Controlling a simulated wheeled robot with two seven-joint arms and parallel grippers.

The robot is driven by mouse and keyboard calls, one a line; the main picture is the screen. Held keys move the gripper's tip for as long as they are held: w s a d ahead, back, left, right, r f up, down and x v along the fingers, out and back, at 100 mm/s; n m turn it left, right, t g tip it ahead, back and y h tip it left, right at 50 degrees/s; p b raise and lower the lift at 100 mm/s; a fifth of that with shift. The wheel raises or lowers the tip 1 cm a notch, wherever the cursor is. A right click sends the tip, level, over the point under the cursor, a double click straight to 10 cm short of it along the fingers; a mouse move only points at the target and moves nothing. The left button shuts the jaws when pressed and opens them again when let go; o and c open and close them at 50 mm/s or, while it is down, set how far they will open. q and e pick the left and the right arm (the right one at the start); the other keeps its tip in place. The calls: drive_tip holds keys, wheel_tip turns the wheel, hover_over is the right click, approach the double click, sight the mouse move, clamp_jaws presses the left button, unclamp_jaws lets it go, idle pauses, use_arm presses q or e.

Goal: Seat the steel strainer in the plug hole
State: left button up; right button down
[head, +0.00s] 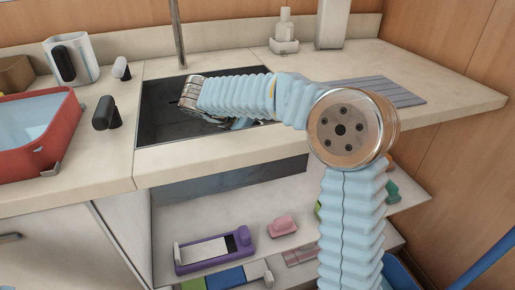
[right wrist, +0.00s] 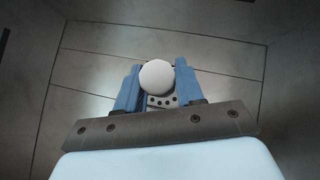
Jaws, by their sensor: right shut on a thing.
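My right gripper (right wrist: 158,82) is shut on a pale round knob in the right wrist view. Below the knob, a light piece with small dark holes shows between the blue fingers; I take knob and piece for the strainer (right wrist: 158,73). The dark floor of the sink (right wrist: 85,68), crossed by thin lines, lies beyond it. The plug hole is not visible; the gripper and strainer may cover it. In the head view my right arm reaches over the dark sink basin (head: 160,122), and its wrist hides the strainer. My left gripper is not in view.
A red tub (head: 62,135) of water stands left of the sink, with a white jug (head: 88,55) behind it. Dark-knobbed items (head: 106,114) stand near the sink's left edge. A tap (head: 178,35) rises behind. A grey ribbed mat (head: 395,93) lies right. Shelves below hold a purple item (head: 215,252).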

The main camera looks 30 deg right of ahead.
drive_tip(key=shift+f, duration=0.4)
idle(0.3)
drive_tip(key=c, duration=0.6)
unclamp_jaws()
drive_tip(key=shift+a+r, duration=0.1)
drive_tip(key=p+v, duration=0.1)
drive_tip(key=v, duration=1.2)
drive_tip(key=shift+a+r, duration=0.2)
drive_tip(key=shift+r, duration=0.05)
drive_tip(key=shift+d, duration=0.1)
